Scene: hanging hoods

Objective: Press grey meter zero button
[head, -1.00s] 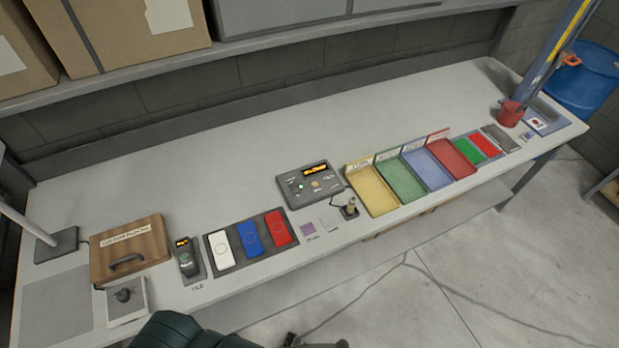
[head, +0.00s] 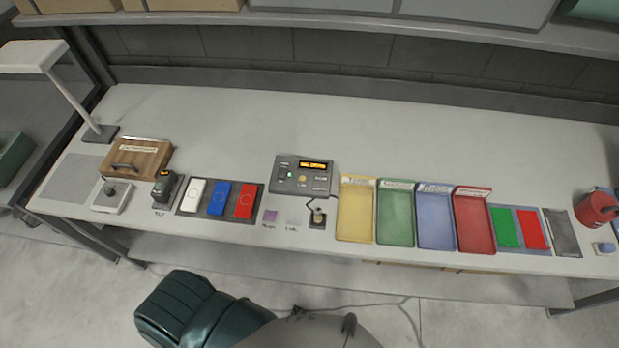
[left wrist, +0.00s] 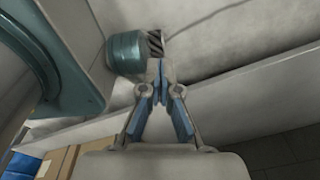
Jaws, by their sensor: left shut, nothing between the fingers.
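A grey meter box (head: 318,184) with a lit amber display (head: 313,164) lies on the workbench, near the middle in the head view. Its face carries a green-lit switch (head: 290,174), a round yellowish button (head: 302,178) and small labels too blurred to read. I cannot tell from the lettering which control is zero. My left gripper (left wrist: 158,73) shows only in the left wrist view, its fingertips together and empty, apart from the meter. The meter is not visible in that view. My right gripper is in neither view.
A small probe stand (head: 318,217) sits just in front of the meter. White, blue and red (head: 245,201) slabs lie left; yellow (head: 356,215), green, blue and red trays stand right. A dark handheld device (head: 165,187) and wooden box (head: 137,158) are further left. The bench behind is clear.

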